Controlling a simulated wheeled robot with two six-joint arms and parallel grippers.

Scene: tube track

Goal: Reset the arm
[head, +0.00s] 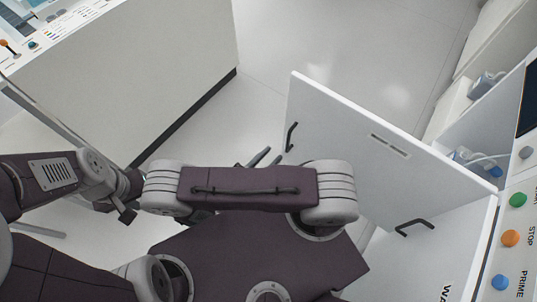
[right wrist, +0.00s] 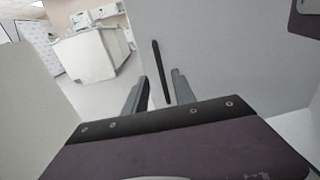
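My right gripper (head: 268,156) shows as two dark finger ends above my arm link, just left of the open white door (head: 345,130). In the right wrist view the right gripper (right wrist: 160,80) is open, its two grey fingers apart. A black bar handle (right wrist: 158,62) on a pale panel stands in the gap between them, touching neither finger. I cannot tell its depth. The door's handle (head: 291,137) is close to the gripper in the head view. My left arm comes in from the left; its end (head: 126,208) is partly hidden behind my right arm, and its fingers are unclear.
A white cabinet with a second black handle (head: 414,227) and a button panel (head: 512,240) stands at the right. Devices (head: 484,86) sit on its shelf. A white counter (head: 130,80) fills the upper left. Grey floor (head: 330,45) between them is clear.

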